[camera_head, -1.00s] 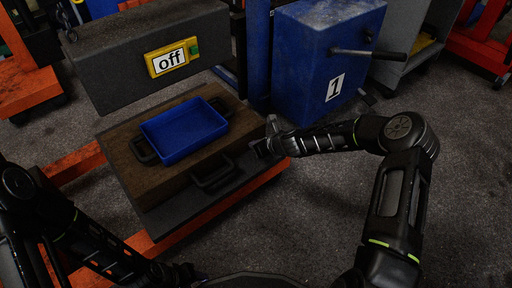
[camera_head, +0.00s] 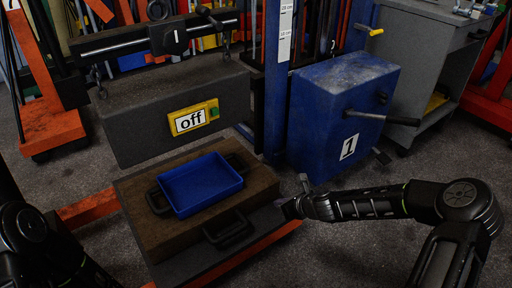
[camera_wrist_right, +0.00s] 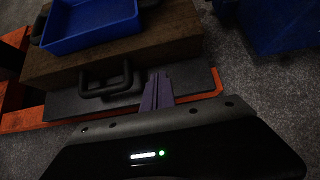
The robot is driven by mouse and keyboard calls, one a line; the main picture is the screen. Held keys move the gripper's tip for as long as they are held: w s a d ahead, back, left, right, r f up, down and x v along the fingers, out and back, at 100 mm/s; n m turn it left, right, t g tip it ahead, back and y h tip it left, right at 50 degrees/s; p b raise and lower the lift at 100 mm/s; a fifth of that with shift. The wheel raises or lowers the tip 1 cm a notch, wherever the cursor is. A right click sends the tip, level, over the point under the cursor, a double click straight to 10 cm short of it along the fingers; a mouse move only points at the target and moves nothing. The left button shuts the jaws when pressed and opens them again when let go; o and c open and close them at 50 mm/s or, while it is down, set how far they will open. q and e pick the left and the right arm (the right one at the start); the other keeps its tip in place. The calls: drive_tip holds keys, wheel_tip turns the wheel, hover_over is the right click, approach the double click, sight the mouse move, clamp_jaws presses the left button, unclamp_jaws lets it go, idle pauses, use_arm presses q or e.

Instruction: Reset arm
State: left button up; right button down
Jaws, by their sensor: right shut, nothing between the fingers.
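My right gripper (camera_head: 287,206) is at the right edge of the platform in the head view, beside the brown block (camera_head: 139,221). In the right wrist view its fingers (camera_wrist_right: 157,88) are together with nothing between them, close to the front black handle (camera_wrist_right: 106,82). My right arm (camera_head: 385,203) reaches in from the right. My left arm (camera_head: 45,245) shows at the lower left, but its gripper is outside the picture.
A blue tray (camera_head: 201,184) sits on the brown block. A grey block with an "off" sign (camera_head: 193,120) hangs above and behind it. A blue box marked 1 (camera_head: 340,110) with a lever (camera_head: 381,118) stands behind my right arm.

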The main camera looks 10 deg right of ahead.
drive_tip(key=s+a+f+n+g, duration=0.2)
drive_tip(key=s+a+f+n, duration=0.25)
drive_tip(key=s+n, duration=0.6)
drive_tip(key=s+a+f+n+g, duration=0.3)
drive_tip(key=s+a+f+n, duration=0.15)
drive_tip(key=s+n, duration=0.55)
drive_tip(key=s+a+f+n+g, duration=0.2)
drive_tip(key=s+a+f+n, duration=0.25)
drive_tip(key=s+n, duration=0.6)
use_arm(q)
wheel_tip(320, 180, up, 32)
drive_tip(key=s+d+p, duration=0.1)
drive_tip(key=s+p, duration=0.1)
drive_tip(key=p, duration=3)
drive_tip(key=shift+s+d+g, duration=0.2)
drive_tip(key=shift+d+g, duration=0.1)
drive_tip(key=shift+d, duration=0.1)
use_arm(e)
drive_tip(key=s+a+r, duration=0.1)
drive_tip(key=r, duration=1.5)
drive_tip(key=s+a+r+m+g, duration=0.1)
drive_tip(key=s+r, duration=0.1)
drive_tip(key=r, duration=1.4)
drive_tip(key=shift+s+a+r+y, duration=0.15)
drive_tip(key=shift+a+y, duration=0.15)
drive_tip(key=shift+a, duration=0.05)
